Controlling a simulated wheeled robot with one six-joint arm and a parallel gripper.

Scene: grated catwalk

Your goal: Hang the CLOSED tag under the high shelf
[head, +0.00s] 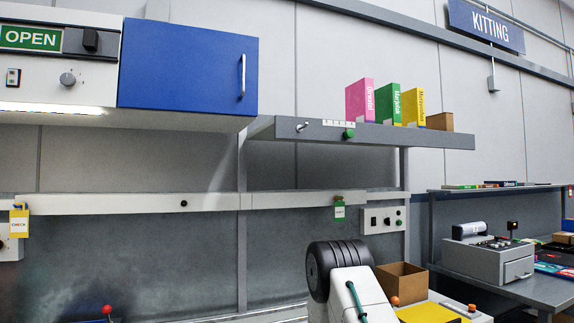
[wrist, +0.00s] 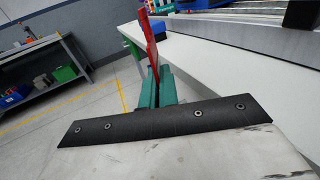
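In the wrist view my gripper (wrist: 154,88) has its teal fingers closed around a thin red piece (wrist: 148,38), which stands out beyond the tips. It is seen nearly edge-on, so no lettering can be read; it looks like the tag. The high shelf (head: 390,137) is a grey board on the wall in the head view, right of the blue cabinet. A small metal hook or peg (head: 302,127) and a green knob (head: 349,133) are on its front edge. My gripper and the red piece are not visible in the head view.
Several binders (head: 385,102) and a brown box (head: 440,121) stand on the high shelf. A blue cabinet (head: 188,62) adjoins it on the left. A green tag (head: 339,212) and a yellow CHECK tag (head: 19,222) hang from the lower rail (head: 120,204). An open cardboard box (head: 402,283) sits below.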

